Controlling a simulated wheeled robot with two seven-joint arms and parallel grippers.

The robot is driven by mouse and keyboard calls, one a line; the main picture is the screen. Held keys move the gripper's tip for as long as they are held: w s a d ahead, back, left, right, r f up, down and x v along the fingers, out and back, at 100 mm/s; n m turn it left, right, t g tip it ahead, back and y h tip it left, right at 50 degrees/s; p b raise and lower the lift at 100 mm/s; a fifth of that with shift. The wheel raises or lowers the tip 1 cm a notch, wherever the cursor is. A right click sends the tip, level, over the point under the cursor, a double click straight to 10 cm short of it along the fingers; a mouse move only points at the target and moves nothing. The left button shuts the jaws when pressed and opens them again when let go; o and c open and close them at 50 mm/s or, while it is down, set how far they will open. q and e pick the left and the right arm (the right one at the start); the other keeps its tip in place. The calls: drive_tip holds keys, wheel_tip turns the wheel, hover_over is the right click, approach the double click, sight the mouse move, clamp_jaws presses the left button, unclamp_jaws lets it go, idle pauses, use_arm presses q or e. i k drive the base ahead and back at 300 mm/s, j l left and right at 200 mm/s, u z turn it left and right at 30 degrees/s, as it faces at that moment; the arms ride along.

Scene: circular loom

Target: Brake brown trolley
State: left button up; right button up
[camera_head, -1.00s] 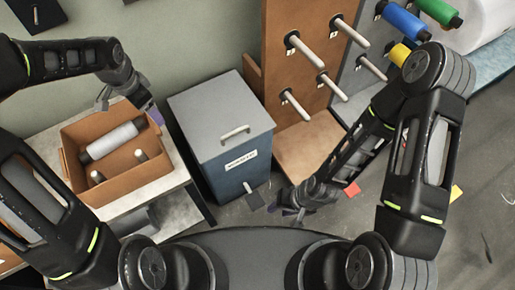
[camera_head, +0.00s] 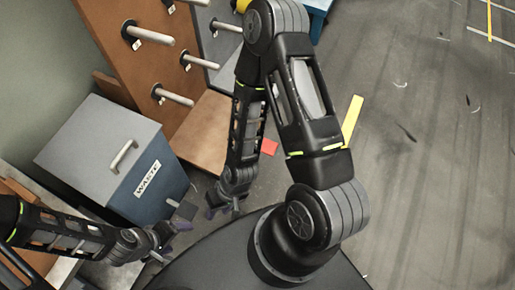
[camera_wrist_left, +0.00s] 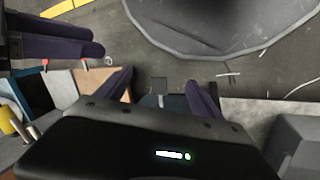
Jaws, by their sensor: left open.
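The brown trolley, a brown upright board (camera_head: 145,75) with several pale pegs and a tan base (camera_head: 205,128), stands at the upper left of the head view. A red tab (camera_head: 268,146) is on the floor near the base's right side, partly beside my right arm. My right gripper (camera_head: 223,210) hangs low in front of the base; its purple fingers also show at the top left of the left wrist view (camera_wrist_left: 60,38), and their gap is unclear. My left gripper (camera_head: 172,240) is open and empty near the waste bin's front, its fingers apart in the wrist view (camera_wrist_left: 163,92).
A blue-grey waste bin (camera_head: 95,150) with a handle stands left of the trolley; its dark pedal (camera_head: 187,210) sticks out near my left gripper. A grey peg trolley (camera_head: 222,45) adjoins the brown one. A yellow strip (camera_head: 352,120) lies right. The floor right (camera_head: 430,180) is clear.

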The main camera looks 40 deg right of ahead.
sight(269, 147)
drive_tip(key=z, duration=1.7)
drive_tip(key=k+j, duration=0.15)
drive_tip(key=j, duration=0.15)
drive_tip(key=k+j, duration=0.15)
drive_tip(key=j, duration=0.15)
